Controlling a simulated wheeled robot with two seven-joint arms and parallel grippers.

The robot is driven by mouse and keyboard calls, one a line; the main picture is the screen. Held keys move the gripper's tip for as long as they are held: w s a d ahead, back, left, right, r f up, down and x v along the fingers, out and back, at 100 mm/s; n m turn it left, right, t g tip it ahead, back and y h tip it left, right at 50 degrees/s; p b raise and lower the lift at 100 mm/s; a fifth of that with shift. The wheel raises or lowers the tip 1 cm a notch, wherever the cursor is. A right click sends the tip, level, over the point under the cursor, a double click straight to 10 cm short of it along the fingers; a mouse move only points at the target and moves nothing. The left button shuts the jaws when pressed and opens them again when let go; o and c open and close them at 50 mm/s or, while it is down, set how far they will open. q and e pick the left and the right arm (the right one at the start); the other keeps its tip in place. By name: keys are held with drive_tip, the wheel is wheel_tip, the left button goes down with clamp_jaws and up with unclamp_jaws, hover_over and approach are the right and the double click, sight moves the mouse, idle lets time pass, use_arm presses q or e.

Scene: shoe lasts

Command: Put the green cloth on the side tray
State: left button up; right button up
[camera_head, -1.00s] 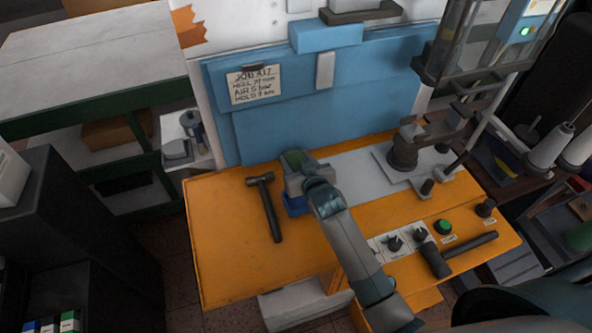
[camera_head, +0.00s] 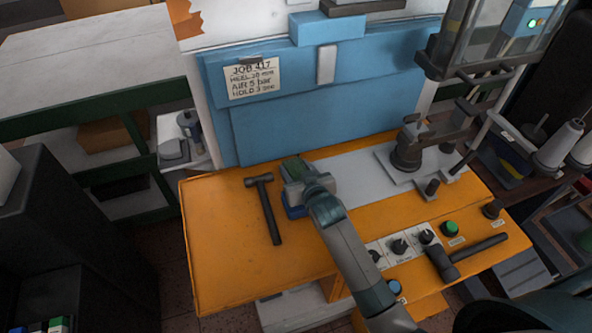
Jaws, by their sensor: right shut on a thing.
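The green cloth (camera_head: 292,168) shows as a small green patch at the far side of my right gripper (camera_head: 294,181). The gripper is shut on it, low over the orange bench, and hides most of it. A blue object (camera_head: 295,211) peeks out under the gripper; I cannot tell whether the cloth touches it. My right arm reaches in from the lower right. A grey tray-like surface (camera_head: 524,272) lies right of the bench, partly cut off by dark shapes; I cannot tell if it is the side tray. My left gripper is out of view.
A hammer (camera_head: 268,208) lies left of the gripper on the orange bench (camera_head: 220,245). A dark-handled tool (camera_head: 470,256), knobs and a green button (camera_head: 449,228) are at the right. A press (camera_head: 407,150) stands behind them. The bench's left part is clear.

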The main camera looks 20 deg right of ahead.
drive_tip(key=shift+f, duration=0.3)
drive_tip(key=o, duration=1.1)
drive_tip(key=shift+s, duration=0.1)
drive_tip(key=shift+o, duration=0.2)
drive_tip(key=shift+a+f, duration=0.1)
drive_tip(key=shift+r, duration=0.2)
drive_tip(key=shift+s+d+r, duration=0.2)
drive_tip(key=shift+s+d, duration=0.05)
drive_tip(key=shift+s, duration=0.25)
drive_tip(key=v, duration=0.3)
drive_tip(key=b+v, duration=0.1)
drive_tip(key=v, duration=0.3)
drive_tip(key=b+v, duration=0.1)
drive_tip(key=v, duration=0.3)
drive_tip(key=shift+w+a+r, duration=0.1)
drive_tip(key=shift+w+r, duration=0.05)
drive_tip(key=shift+r, duration=0.1)
